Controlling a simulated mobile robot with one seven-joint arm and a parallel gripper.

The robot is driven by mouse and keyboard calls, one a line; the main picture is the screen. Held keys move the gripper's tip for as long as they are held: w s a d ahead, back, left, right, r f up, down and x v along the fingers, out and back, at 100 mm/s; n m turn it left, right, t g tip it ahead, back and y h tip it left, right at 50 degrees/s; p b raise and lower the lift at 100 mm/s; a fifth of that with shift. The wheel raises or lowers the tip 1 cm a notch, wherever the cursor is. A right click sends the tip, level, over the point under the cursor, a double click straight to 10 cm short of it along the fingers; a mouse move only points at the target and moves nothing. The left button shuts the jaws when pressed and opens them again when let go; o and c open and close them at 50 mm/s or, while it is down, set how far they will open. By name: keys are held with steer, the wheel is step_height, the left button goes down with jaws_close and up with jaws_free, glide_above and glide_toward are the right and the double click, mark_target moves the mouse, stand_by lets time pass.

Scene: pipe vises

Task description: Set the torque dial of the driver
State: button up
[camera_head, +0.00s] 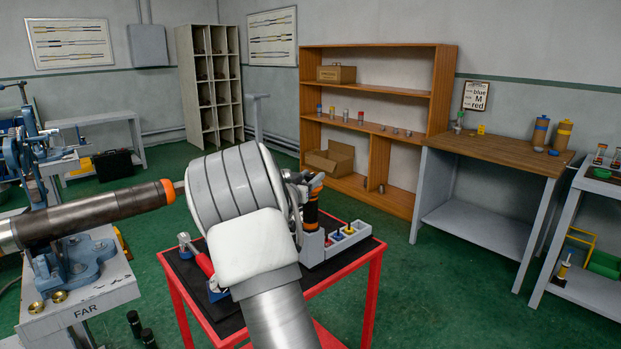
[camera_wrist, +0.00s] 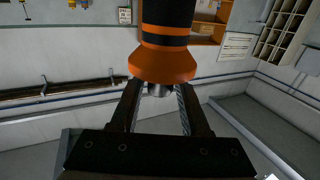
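The driver (camera_head: 311,213), an upright black and orange cylinder, stands at a grey holder (camera_head: 312,249) on the red cart, right of my wrist. In the wrist view its flared orange collar (camera_wrist: 163,64) and a small metal end (camera_wrist: 160,90) show. My gripper (camera_wrist: 159,92) is at this end, its two dark fingers apart on either side of the metal part. The collar covers the fingertips, so contact is unclear. In the head view my white wrist hides much of the gripper. Dial markings are not readable. A clipboard (camera_head: 475,96) on the wall reads "blue M red".
The red-framed cart (camera_head: 372,292) has a black top. A red-handled tool (camera_head: 204,263) lies on its left; a compartment tray (camera_head: 358,236) with coloured pieces sits right. A dark pipe (camera_head: 100,216) with an orange end is in the blue vise left.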

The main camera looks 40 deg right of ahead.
jaws_close()
steer(key=shift+r+g+p, duration=0.15)
steer(key=shift+g+p, duration=0.15)
steer(key=shift+p, duration=0.4)
steer(key=g+p, duration=0.1)
steer(key=p, duration=0.1)
steer(key=m+h+p, duration=0.1)
steer(key=shift+r+m+g+p, duration=0.25)
steer(key=shift+m+g+p, duration=0.05)
steer(key=shift+g+p, duration=0.1)
steer(key=m+g+p, duration=0.1)
steer(key=g+p, duration=0.1)
steer(key=p, duration=0.1)
steer(key=shift+f+m+g+h+p, duration=0.1)
steer(key=shift+m+g+h+p, duration=0.2)
steer(key=shift+m+h+p, duration=0.1)
steer(key=m+g, duration=0.1)
steer(key=m+g+p, duration=0.1)
steer(key=g, duration=0.1)
steer(key=g+p, duration=0.1)
steer(key=shift+f+m, duration=0.3)
steer(key=shift+m, duration=0.1)
steer(key=shift+m+g, duration=1)
steer(key=shift+g, duration=0.8)
steer(key=shift+m+g, duration=0.3)
steer(key=shift+g, duration=0.1)
